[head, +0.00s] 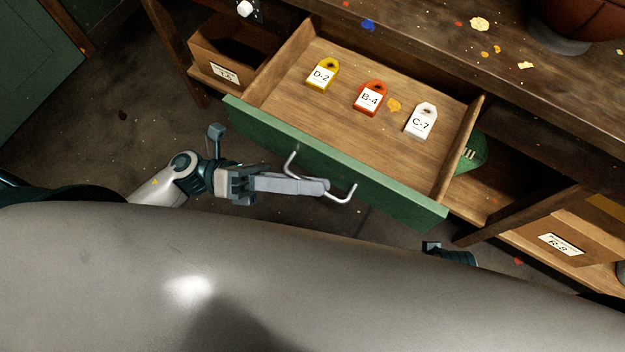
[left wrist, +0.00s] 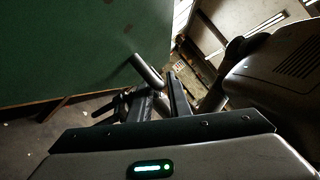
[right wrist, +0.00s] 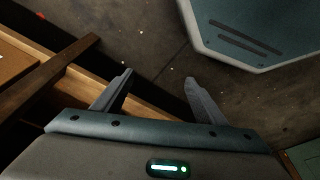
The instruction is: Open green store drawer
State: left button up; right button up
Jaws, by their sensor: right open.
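The green store drawer (head: 265,130) is pulled well out of the wooden bench, and its inside shows. Its front carries a bent metal handle (head: 352,193). My left gripper (head: 322,187) is shut on the middle of the handle, its fingers hiding part of the bar. In the left wrist view the handle (left wrist: 147,70) runs in between the close fingers, beside the green front (left wrist: 80,50). My right gripper (right wrist: 158,77) is open and empty. In the head view only a small dark part of it shows below the drawer's right end.
In the drawer lie a yellow D-2 tag (head: 322,74), an orange B-4 tag (head: 370,98) and a white C-7 tag (head: 421,121). Box-like compartments (head: 563,243) flank the drawer. The paint-spotted bench top (head: 440,50) overhangs behind. Bare floor (head: 110,150) lies at left.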

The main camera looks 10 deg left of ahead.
pick_arm(q)
jog(key=b+v, duration=0.2)
jog(key=v, duration=1.4)
jog(key=shift+a+b, duration=0.3)
jog(key=shift+b, duration=0.05)
pick_arm(e)
jog(key=a, duration=0.1)
jog(key=w+a+r+t, duration=0.1)
jog(key=a+r+y, duration=0.1)
jog(key=shift+w+t, duration=0.25)
jog(key=shift+t, duration=0.15)
jog(key=shift+s, duration=0.15)
